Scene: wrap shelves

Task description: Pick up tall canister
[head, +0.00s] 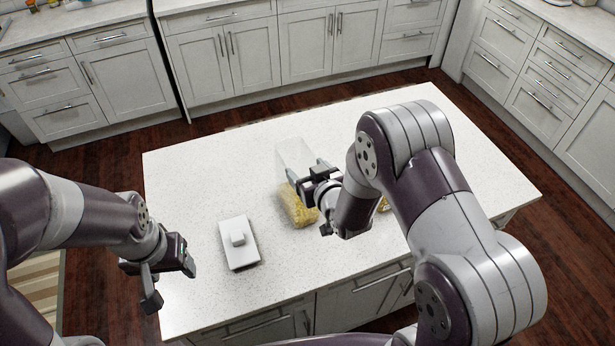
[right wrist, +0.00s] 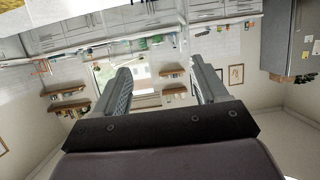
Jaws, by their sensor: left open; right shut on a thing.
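A tall clear canister (head: 294,156) with yellow pasta-like contents (head: 298,207) in its lower part is at the middle of the white island counter. My right gripper (head: 307,174) is shut on the canister's side, partly covering it. Whether its base touches the counter I cannot tell. In the right wrist view the fingers of my right gripper (right wrist: 162,88) stand apart, and the clear canister cannot be made out between them. My left gripper (head: 170,284) is open and empty near the counter's left edge.
The island counter (head: 195,180) is clear at its left and far side. Another yellowish item (head: 384,204) shows partly behind my right arm. White cabinets (head: 225,60) line the back and right, with dark wood floor (head: 75,160) between.

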